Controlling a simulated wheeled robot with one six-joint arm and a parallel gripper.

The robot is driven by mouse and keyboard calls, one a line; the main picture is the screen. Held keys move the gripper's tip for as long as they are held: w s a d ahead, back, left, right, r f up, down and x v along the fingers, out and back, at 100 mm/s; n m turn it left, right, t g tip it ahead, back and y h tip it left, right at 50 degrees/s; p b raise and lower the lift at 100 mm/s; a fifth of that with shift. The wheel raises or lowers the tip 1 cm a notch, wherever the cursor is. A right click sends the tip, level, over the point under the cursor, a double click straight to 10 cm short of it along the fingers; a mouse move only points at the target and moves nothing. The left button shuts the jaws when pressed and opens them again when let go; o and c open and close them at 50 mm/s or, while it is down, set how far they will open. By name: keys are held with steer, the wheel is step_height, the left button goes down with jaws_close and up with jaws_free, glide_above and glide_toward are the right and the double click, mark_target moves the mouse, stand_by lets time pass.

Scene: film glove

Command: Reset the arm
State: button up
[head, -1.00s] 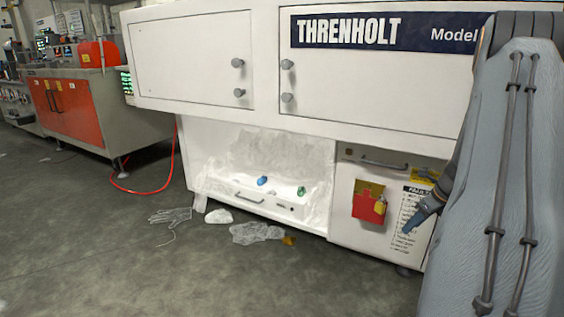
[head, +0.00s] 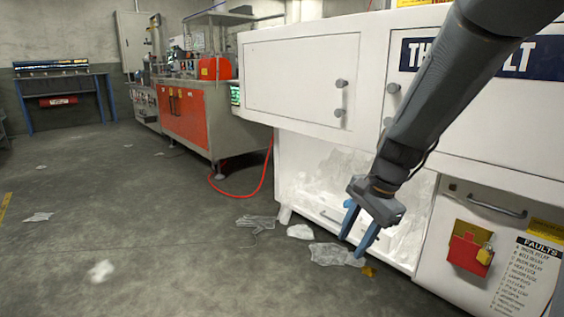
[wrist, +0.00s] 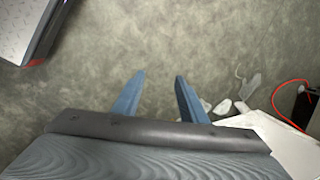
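My gripper (head: 360,232) shows in the head view at the end of my dark grey arm, in front of the white machine (head: 300,75). Its two blue fingers point down and stand apart, with nothing between them. In the wrist view the fingers (wrist: 158,95) are also spread, with bare grey floor beyond them. In the head view the fingertips overlap the scraps of clear film in the picture; they appear to hang above the floor, but the height is hard to judge.
A glove (head: 256,222) and crumpled film (head: 328,254) lie on the floor before the machine. A red hose (head: 240,193) curves down beside an orange-doored cabinet (head: 190,117). A red pouch with a padlock (head: 466,252) hangs at right.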

steer(key=s+a+r+n+g, duration=0.1)
steer(key=s+a+r+n, duration=0.2)
steer(key=s+a+n, duration=0.9)
steer(key=s+a+n+h, duration=0.1)
steer(key=s+a+n, duration=0.25)
steer(key=s, duration=0.35)
steer(key=s+a+n, duration=0.3)
steer(key=s+a, duration=0.1)
steer(key=s, duration=0.4)
steer(key=d+r+m+h+p, duration=0.1)
steer(key=d+r+m+p, duration=0.2)
steer(key=d+r+p, duration=0.7)
steer(key=d+r+m+p, duration=0.3)
steer(key=d+r+p, duration=0.8)
steer(key=p, duration=1.3)
step_height(320, 180, up, 6)
steer(key=shift+s+f+g+h, duration=0.15)
steer(key=shift+g+h, duration=0.15)
steer(key=shift+h, duration=0.1)
